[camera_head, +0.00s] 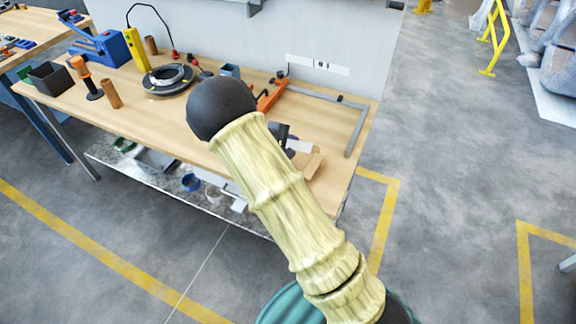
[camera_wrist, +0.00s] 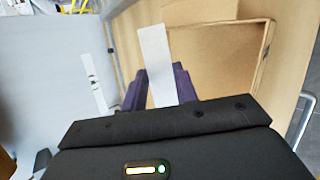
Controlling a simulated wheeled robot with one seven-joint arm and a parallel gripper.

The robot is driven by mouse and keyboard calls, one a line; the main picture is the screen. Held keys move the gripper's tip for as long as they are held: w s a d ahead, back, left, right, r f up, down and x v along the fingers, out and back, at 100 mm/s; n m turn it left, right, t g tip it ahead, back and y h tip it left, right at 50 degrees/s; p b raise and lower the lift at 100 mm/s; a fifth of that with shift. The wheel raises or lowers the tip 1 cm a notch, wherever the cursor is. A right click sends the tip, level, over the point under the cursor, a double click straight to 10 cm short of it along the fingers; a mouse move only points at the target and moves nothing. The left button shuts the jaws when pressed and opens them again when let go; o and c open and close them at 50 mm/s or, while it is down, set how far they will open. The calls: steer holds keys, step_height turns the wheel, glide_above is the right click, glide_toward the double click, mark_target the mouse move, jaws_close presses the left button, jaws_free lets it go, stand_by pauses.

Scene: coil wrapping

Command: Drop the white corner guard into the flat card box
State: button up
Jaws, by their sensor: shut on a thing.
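The white corner guard (camera_wrist: 155,62) is a flat pale strip between the purple fingers of my gripper (camera_wrist: 158,88) in the wrist view. My gripper is shut on its near end, and its far end sticks out forward. The flat card box (camera_wrist: 268,55) is brown and open, to the right of and beyond the guard in the wrist view. The guard appears near the box's left side; its height above the box is hard to tell. In the head view the guard (camera_head: 299,146) and a bit of the box (camera_head: 313,166) show beside my arm, which hides most of the gripper.
The wooden workbench (camera_head: 170,118) holds a black coil (camera_head: 168,79), a yellow tool (camera_head: 137,48), a blue device (camera_head: 104,45) and an orange clamp (camera_head: 268,97). A grey metal bar (camera_head: 357,130) lies near the right edge. A grey wall panel (camera_head: 330,30) closes the back.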

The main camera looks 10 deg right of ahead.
steer(key=o, duration=1)
steer(key=b+v, duration=0.2)
steer(key=v, duration=1.5)
steer(key=shift+s+a+r+b, duration=0.15)
steer(key=shift+b, duration=0.2)
steer(key=s+d+m+y, duration=0.2)
steer(key=s+d+m, duration=0.1)
steer(key=s, duration=0.3)
steer(key=s+d+f+m+g+y, duration=0.1)
steer(key=s+d+m+y, duration=0.2)
steer(key=s, duration=0.4)
steer(key=s+d+f+m+g+y, duration=0.1)
steer(key=s+d+m+y, duration=0.2)
steer(key=s+d, duration=0.3)
steer(key=shift+s+f+m, duration=0.25)
steer(key=shift+s+m, duration=0.35)
steer(key=shift+m, duration=0.1)
